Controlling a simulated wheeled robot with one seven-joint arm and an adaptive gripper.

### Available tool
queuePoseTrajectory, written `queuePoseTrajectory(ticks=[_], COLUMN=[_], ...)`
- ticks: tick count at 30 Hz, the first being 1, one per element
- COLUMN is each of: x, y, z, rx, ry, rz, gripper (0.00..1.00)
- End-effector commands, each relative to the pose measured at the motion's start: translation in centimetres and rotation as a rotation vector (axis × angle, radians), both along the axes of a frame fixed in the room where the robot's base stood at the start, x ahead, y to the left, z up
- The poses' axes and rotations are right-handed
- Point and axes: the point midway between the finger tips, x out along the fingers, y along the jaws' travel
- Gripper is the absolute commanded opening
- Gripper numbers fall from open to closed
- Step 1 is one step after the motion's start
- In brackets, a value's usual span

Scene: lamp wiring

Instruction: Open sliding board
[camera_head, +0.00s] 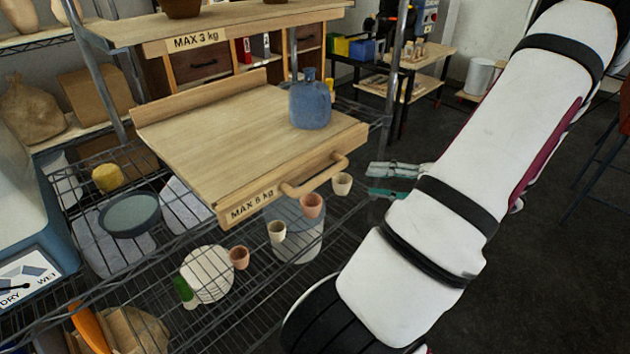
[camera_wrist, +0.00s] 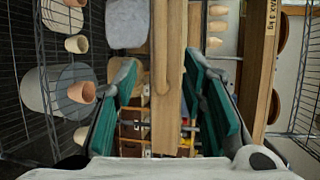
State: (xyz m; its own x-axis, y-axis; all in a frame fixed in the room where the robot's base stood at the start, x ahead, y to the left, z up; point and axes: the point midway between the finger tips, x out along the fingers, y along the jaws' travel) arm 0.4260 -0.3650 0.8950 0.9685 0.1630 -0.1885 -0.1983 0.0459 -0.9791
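Nothing is held.
An upper wooden shelf (camera_head: 195,39) marked "MAX 3 kg" is above. Small pots, such as a terracotta one (camera_head: 312,205), hang or stand below the board's front. A wire rack (camera_head: 270,270) surrounds this, with a post near my gripper. Open floor (camera_head: 540,270) lies right.

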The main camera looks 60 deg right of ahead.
Motion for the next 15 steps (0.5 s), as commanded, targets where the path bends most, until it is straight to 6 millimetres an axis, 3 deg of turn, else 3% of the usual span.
queuePoseTrajectory(ticks=[5,15], x=[1.4,7.6], y=[0.2,1.3], z=[-0.3,-1.6], rx=[-0.002,0.001], ry=[-0.004,-0.002], rz=[-0.003,0.001], gripper=[0.38,0.38])
